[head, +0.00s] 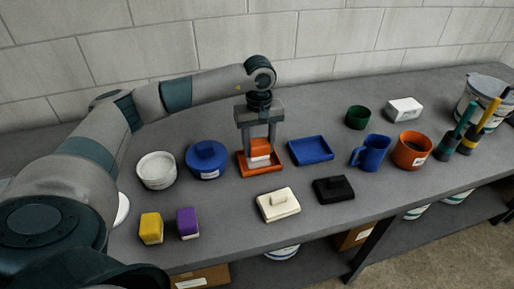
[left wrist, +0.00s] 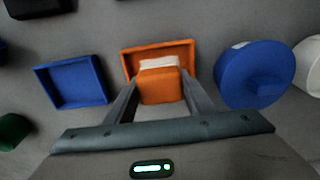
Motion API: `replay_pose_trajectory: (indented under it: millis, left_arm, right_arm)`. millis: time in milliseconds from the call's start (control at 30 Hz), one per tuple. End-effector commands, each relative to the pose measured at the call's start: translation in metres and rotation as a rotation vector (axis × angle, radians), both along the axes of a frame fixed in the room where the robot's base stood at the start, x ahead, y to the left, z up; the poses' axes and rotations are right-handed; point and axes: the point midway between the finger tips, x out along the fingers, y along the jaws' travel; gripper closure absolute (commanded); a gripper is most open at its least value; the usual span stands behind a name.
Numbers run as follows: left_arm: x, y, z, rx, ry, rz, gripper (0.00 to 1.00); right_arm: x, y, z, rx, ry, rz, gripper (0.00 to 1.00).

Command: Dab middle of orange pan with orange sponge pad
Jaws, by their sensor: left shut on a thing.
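The orange sponge pad (head: 260,147) has an orange top and a white underside. My left gripper (head: 259,143) points down and is shut on the pad's orange part. The orange pan (head: 263,174) is a shallow square tray on the bench, directly below the pad. In the left wrist view the pad (left wrist: 161,87) overlaps the near part of the pan (left wrist: 157,47), hiding much of its floor. I cannot tell whether the white underside touches the pan floor. My right gripper is not in view.
A blue lidded pot (head: 207,160) stands close left of the pan, and a blue pan (head: 310,151) close right. Yellow (head: 151,229) and purple (head: 188,224) sponges sit front left. A blue mug (head: 371,152) stands farther right.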

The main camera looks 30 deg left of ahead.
Motion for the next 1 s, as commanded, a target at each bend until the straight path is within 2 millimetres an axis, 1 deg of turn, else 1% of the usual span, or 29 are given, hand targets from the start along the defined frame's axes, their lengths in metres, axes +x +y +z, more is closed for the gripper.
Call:
replay_pose_trajectory:
  millis: [33, 600, 800, 1000]
  left_arm:
    - [0.0, 0.0, 0.004, 0.0, -0.001, 0.0, 0.7]
    - [0.0, 0.0, 0.046, -0.001, -0.002, -0.001, 0.7]
    - [0.0, 0.0, 0.054, 0.001, -0.001, -0.001, 0.7]
    - [0.0, 0.0, 0.055, 0.0, 0.0, -0.001, 0.7]
  right_arm:
    - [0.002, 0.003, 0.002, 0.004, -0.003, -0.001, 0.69]
    - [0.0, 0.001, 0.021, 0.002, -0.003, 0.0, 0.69]
    - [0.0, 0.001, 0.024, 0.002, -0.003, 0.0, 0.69]
    - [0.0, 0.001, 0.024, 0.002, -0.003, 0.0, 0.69]
